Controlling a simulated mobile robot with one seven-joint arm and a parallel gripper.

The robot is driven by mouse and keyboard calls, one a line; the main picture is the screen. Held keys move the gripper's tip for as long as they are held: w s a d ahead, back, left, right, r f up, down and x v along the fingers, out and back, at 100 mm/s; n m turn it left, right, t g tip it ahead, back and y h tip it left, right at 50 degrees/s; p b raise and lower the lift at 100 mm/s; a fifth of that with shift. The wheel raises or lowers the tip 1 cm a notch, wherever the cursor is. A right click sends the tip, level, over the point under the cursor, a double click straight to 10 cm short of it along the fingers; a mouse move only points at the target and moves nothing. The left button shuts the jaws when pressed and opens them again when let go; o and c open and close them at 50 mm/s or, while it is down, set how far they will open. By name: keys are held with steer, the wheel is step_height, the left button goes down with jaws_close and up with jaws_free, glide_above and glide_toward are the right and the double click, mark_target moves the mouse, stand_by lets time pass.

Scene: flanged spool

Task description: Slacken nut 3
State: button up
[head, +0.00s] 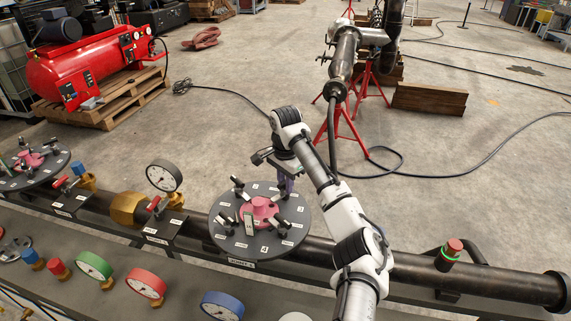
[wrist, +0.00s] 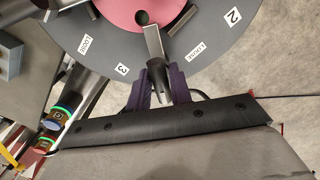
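A dark grey disc (head: 232,243) with a pink hub (head: 262,207) carries several nuts with metal levers and white number labels. It also shows in the wrist view (wrist: 85,38), with labels 3 (wrist: 121,68) and 2 (wrist: 232,16) and LOOSE marks. A metal lever (wrist: 153,42) points outward from the hub just beside label 3; I take it as nut 3's lever. My gripper (head: 285,186) is at the disc's upper right edge. In the wrist view its purple fingers (wrist: 159,90) stand either side of the lever's outer end. Whether they press on it is unclear.
The disc sits on a dark horizontal pipe (head: 330,250) with a brass fitting (head: 127,209) and a gauge (head: 164,176) to its left. A red-topped button (head: 454,247) is at the right. Coloured gauges line the front bench.

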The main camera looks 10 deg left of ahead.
steer(key=shift+w+d+f+n, duration=0.15)
steer(key=shift+f+n, duration=0.1)
steer(key=shift+n, duration=0.45)
steer(key=shift+f+n+b, duration=0.4)
steer(key=shift+n+b, duration=0.3)
steer(key=shift+b, duration=0.1)
steer(key=n+b, duration=0.6)
steer(key=n, duration=0.1)
steer(key=n+b, duration=0.3)
steer(key=shift+r+n, duration=0.2)
steer(key=shift+n, duration=0.1)
steer(key=shift+r+n+p, duration=0.45)
steer(key=shift+n+p, duration=0.05)
steer(key=shift+p, duration=0.5)
steer(key=n+p, duration=0.3)
steer(key=n, duration=0.1)
steer(key=shift+a+p, duration=0.2)
steer(key=shift+p, duration=0.15)
steer(key=n+p, duration=0.2)
steer(key=n, duration=0.2)
steer(key=shift+f, duration=0.15)
steer(key=m+p, duration=0.2)
steer(key=p, duration=0.1)
steer(key=shift+r+m, duration=0.45)
steer(key=shift+m, duration=0.05)
step_height(320, 180, up, 6)
steer(key=shift+f, duration=0.1)
steer(key=shift+d, duration=0.2)
